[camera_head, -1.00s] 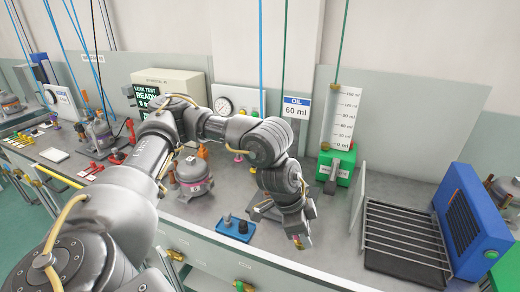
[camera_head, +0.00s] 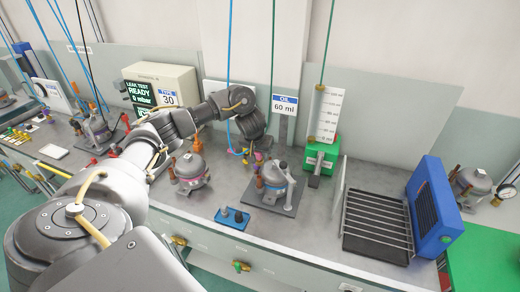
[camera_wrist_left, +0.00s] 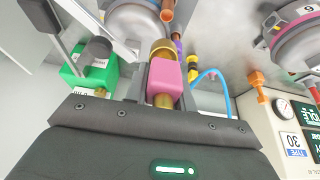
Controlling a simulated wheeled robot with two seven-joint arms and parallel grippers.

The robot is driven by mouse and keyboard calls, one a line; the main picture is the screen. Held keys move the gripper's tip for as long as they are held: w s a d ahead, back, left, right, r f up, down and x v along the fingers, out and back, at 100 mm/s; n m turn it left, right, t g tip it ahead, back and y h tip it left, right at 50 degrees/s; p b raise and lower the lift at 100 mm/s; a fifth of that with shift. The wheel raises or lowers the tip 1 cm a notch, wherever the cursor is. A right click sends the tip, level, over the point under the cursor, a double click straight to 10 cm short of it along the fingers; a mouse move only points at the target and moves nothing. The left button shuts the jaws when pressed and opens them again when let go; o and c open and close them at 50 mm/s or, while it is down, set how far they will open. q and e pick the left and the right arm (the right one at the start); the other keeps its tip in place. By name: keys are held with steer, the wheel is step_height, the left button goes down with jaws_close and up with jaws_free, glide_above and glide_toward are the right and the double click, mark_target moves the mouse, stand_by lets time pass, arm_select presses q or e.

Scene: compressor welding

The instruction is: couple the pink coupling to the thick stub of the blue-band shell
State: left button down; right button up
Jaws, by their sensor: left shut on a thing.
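My left gripper (camera_head: 258,148) is behind the shell on the dark plate in the head view. It is shut on the pink coupling (camera_wrist_left: 165,78), whose brass ends show in the left wrist view. The coupling is a small pink spot (camera_head: 259,157) in the head view. The grey shell (camera_head: 278,182) stands upright on the plate, with copper stubs on its left side; its band colour is hard to make out. In the wrist view the shell (camera_wrist_left: 132,18) is just beyond the coupling, with a copper stub (camera_wrist_left: 167,11) near it. I cannot tell whether coupling and stub touch.
A second shell (camera_head: 190,174), with a pink band in the wrist view (camera_wrist_left: 298,35), stands to the left. A blue tray (camera_head: 232,218) lies in front. The green oil unit (camera_head: 322,154) and wire rack (camera_head: 376,225) are to the right.

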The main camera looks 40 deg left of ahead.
mark_target(260, 164)
arm_select(q)
steer(key=shift+w, duration=0.1)
steer(key=shift+w+a+g+h, duration=0.1)
steer(key=shift+w+g+h, duration=0.2)
steer(key=shift+g, duration=0.7)
steer(key=shift+f+g, duration=0.15)
steer(key=shift+g, duration=0.15)
step_height(260, 164, down, 5)
steer(key=shift+f+b, duration=0.2)
steer(key=shift+b, duration=0.35)
steer(key=shift+f, duration=0.35)
